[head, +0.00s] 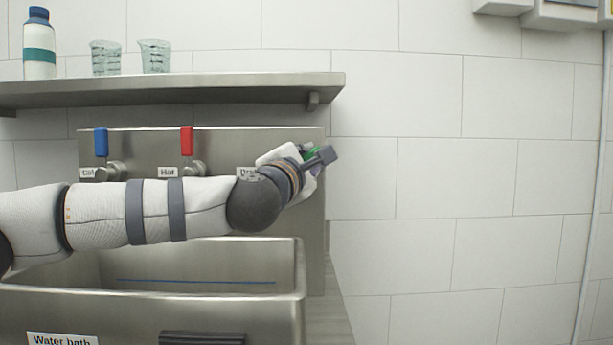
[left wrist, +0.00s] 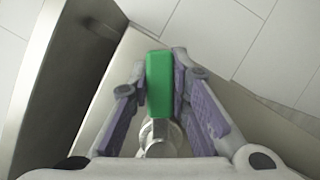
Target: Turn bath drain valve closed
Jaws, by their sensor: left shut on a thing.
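The drain valve's green handle (left wrist: 160,85) stands out from a metal stem (left wrist: 160,134) in the left wrist view. In the head view only a small green part (head: 313,152) shows behind my wrist, so its angle is hard to tell there. My left gripper (head: 310,160) is at the right end of the metal panel. In the left wrist view its fingers (left wrist: 161,66) lie on both sides of the green handle, shut on it. The drain label (head: 246,173) is partly hidden by my arm. My right gripper is not in view.
A blue-handled cold tap (head: 101,142) and a red-handled hot tap (head: 187,141) are on the panel to the left. A shelf (head: 200,90) with a bottle (head: 39,45) and two beakers is above. The water bath basin (head: 299,270) is below my arm.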

